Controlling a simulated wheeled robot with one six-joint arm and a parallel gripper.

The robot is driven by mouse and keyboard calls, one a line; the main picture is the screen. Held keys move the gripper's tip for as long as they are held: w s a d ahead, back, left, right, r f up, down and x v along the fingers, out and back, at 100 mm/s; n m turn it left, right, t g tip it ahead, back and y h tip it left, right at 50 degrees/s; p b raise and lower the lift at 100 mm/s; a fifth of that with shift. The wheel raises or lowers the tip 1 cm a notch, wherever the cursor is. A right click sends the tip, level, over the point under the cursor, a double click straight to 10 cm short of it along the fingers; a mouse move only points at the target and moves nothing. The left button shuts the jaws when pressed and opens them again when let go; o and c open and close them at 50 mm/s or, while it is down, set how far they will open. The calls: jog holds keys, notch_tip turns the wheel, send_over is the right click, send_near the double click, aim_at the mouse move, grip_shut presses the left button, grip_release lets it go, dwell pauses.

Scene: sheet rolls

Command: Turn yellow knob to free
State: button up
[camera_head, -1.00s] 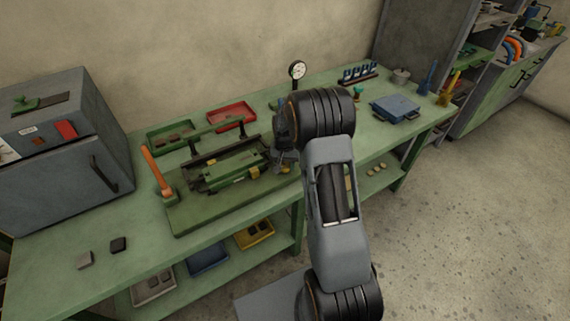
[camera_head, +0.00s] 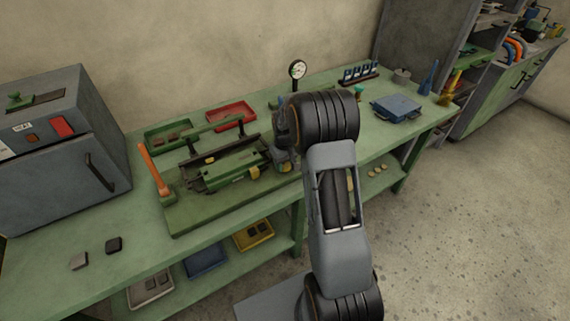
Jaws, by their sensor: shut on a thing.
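The green sheet roller (camera_head: 232,170) stands on a green base plate on the bench, with an orange-handled lever (camera_head: 150,165) at its left end. A small yellow part (camera_head: 255,172), which looks like the yellow knob, shows at the front right end of the roller. Another yellow spot (camera_head: 209,160) shows further left along it. My gripper (camera_head: 284,167) is low at the roller's right end, right beside that yellow part, and is shut on what seems to be the yellow knob. The fingertips are small and partly hidden by my wrist, so the grip itself is not clear.
A dial gauge (camera_head: 298,70), a red tray (camera_head: 231,120) and a green tray (camera_head: 169,138) stand behind the roller. A blue case (camera_head: 396,108) lies to the right. A grey cabinet (camera_head: 65,150) stands at the left. The bench front left is mostly clear.

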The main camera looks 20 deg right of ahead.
aim_at(285, 164)
jog(key=shift+n, duration=0.3)
jog(key=o, duration=0.9)
jog(key=shift+o, duration=0.2)
jog(key=shift+r, duration=0.1)
notch_tip(285, 164, up, 14)
jog(key=shift+b, duration=0.3)
jog(key=shift+f, duration=0.2)
